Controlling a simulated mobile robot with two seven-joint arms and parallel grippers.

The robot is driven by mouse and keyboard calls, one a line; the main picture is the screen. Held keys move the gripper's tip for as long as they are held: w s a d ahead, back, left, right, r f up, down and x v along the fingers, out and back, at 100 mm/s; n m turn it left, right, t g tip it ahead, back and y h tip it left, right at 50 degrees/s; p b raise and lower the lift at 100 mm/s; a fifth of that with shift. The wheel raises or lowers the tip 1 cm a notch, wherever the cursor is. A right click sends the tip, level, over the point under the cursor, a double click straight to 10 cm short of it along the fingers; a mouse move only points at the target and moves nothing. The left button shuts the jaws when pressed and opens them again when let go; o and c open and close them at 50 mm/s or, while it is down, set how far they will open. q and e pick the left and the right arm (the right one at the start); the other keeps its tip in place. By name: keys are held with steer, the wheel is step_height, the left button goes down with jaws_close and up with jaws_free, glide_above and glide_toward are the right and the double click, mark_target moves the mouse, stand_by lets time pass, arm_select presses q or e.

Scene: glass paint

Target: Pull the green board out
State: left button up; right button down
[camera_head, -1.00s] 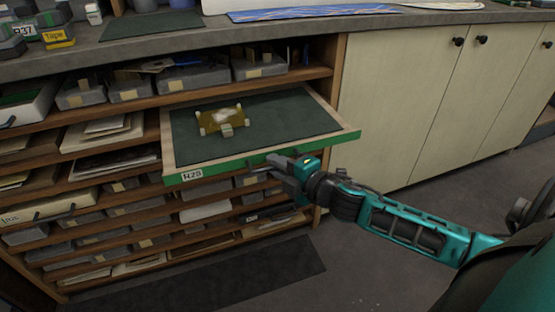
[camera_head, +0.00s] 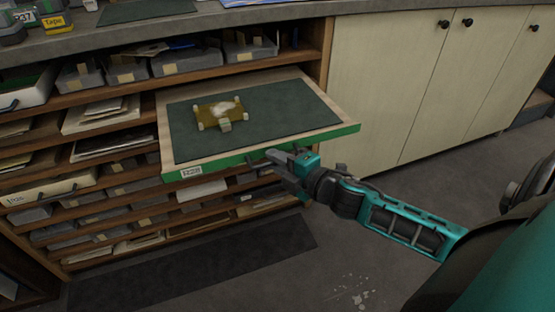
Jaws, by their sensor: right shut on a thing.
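The green board (camera_head: 225,166) is a pull-out tray with a green front edge, pale wooden rim and a dark mat on top. It sticks well out of the wooden shelf unit, and a white label is on the left of its front. A yellowish, small-footed object (camera_head: 219,110) rests on the mat. My right gripper (camera_head: 268,160) is shut at the middle of the front edge, apparently on its dark handle, which the fingers partly hide. My left gripper is not in view.
The shelf unit (camera_head: 110,190) holds grey trays and papers on several levels. A grey countertop (camera_head: 240,20) runs above. Cream cabinet doors (camera_head: 390,80) with black knobs stand to the right. A dark floor mat (camera_head: 200,260) lies below, and the floor at right is open.

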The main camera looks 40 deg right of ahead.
steer(key=c, duration=1.2)
jaws_free()
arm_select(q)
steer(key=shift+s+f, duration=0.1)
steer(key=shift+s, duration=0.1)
arm_select(e)
steer(key=shift+o, duration=0.2)
arm_select(q)
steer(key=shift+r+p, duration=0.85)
steer(key=shift+p, duration=0.1)
arm_select(e)
steer(key=v, duration=1.3)
arm_select(q)
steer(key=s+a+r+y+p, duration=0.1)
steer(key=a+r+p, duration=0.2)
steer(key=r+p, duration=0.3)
steer(key=p, duration=0.5)
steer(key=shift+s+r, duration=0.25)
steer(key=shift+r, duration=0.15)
arm_select(e)
steer(key=s+a+f+m+g, duration=0.1)
steer(key=a+m+g, duration=0.1)
steer(key=a+m, duration=0.5)
steer(key=s+a+f+m+g, duration=0.1)
steer(key=a+f+m+g, duration=0.1)
steer(key=a+m, duration=0.5)
steer(key=shift+s+a+f+m+g, duration=0.25)
steer(key=shift+s+m+g, duration=0.2)
steer(key=shift+m, duration=0.75)
